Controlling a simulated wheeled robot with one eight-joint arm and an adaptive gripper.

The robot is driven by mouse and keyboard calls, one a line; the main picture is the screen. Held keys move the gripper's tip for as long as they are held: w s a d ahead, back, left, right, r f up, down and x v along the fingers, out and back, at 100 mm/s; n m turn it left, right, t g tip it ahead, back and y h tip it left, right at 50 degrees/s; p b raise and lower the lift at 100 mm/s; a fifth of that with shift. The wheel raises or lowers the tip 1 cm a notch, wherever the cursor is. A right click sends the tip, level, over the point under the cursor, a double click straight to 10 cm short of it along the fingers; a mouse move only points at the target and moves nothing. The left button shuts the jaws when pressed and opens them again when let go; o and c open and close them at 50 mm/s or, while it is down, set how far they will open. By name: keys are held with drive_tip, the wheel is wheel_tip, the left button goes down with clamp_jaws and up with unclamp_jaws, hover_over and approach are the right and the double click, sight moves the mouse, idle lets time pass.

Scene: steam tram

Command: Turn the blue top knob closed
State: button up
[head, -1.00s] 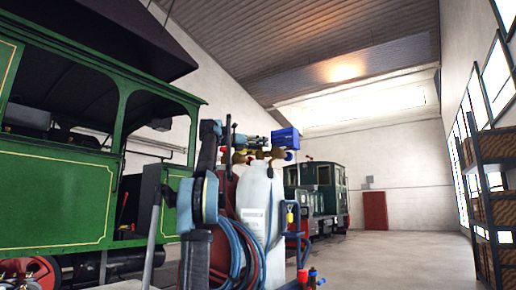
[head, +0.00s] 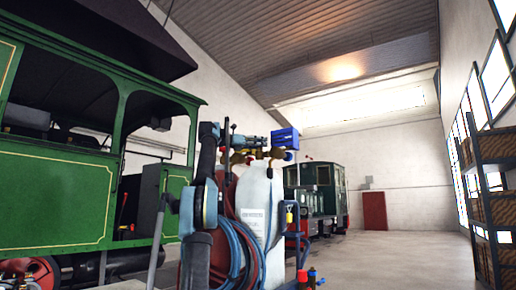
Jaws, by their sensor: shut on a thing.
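A blue knob-like part (head: 285,138), bright blue and blocky, shows at the top right of the tall white gas cylinder (head: 256,190). Brass fittings sit on the cylinder's top, just below it. My gripper (head: 262,143) is grey-teal and small in the head view, at the height of the cylinder's top and up against the left side of the blue part. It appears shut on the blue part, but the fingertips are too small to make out. How far the knob is turned cannot be told.
Blue and red hoses (head: 243,250) hang in front of the cylinders. Red-capped fittings (head: 303,276) stand low at right. A green steam tram (head: 60,195) fills the left and a shelf (head: 490,210) stands at far right. The floor (head: 400,260) between is clear.

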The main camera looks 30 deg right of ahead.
drive_tip(key=shift+w+a+f+m+g, duration=0.1)
drive_tip(key=shift+w+m+g, duration=0.1)
drive_tip(key=shift+m+g, duration=0.55)
drive_tip(key=o, duration=0.8)
drive_tip(key=shift+w+v, duration=0.2)
drive_tip(key=shift+v, duration=3.65)
